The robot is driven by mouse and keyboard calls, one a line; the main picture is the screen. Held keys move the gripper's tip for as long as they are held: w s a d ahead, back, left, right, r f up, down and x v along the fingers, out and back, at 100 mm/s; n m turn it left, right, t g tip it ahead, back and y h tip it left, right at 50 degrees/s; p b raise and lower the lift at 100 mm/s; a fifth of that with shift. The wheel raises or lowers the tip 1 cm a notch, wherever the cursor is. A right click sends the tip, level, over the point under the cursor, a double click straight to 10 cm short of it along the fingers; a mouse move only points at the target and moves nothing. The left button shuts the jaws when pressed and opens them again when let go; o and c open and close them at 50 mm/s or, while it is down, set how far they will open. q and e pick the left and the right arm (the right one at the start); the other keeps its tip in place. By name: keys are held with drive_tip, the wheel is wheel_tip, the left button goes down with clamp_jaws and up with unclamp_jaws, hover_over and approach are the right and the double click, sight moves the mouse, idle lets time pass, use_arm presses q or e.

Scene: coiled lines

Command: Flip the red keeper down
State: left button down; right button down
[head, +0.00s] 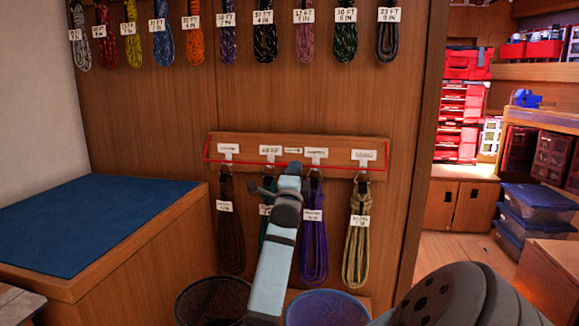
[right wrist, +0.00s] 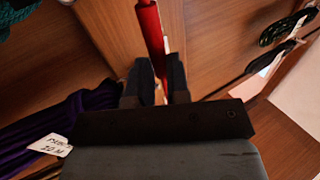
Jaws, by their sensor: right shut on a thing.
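The red keeper (head: 235,163) is a thin red bar along the lower part of a wooden hook board (head: 240,139), with both ends turned up at the board's sides. Several coiled lines hang from hooks below it, among them a purple coil (head: 314,240) and a tan coil (head: 357,245). My right gripper (head: 292,168) is at the middle of the bar. In the right wrist view the red keeper (right wrist: 150,35) runs between the fingers of the right gripper (right wrist: 156,88), which are shut on it. My left gripper is not in view.
Two round baskets, a dark one (head: 212,303) and a blue one (head: 327,308), stand below the coils. A blue-topped counter (head: 90,225) is at the left. More coiled lines hang in a row above. The doorway at right opens on shelves.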

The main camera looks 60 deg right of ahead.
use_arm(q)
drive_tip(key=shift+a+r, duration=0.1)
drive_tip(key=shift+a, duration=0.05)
use_arm(e)
drive_tip(key=shift+d+f, duration=0.3)
drive_tip(key=shift+f, duration=0.05)
drive_tip(key=c, duration=1.5)
unclamp_jaws()
drive_tip(key=o, duration=0.4)
drive_tip(key=shift+d+f, duration=0.2)
drive_tip(key=shift+c, duration=0.2)
drive_tip(key=shift+o, duration=0.2)
drive_tip(key=shift+w+d+f, duration=0.1)
drive_tip(key=shift+f, duration=0.05)
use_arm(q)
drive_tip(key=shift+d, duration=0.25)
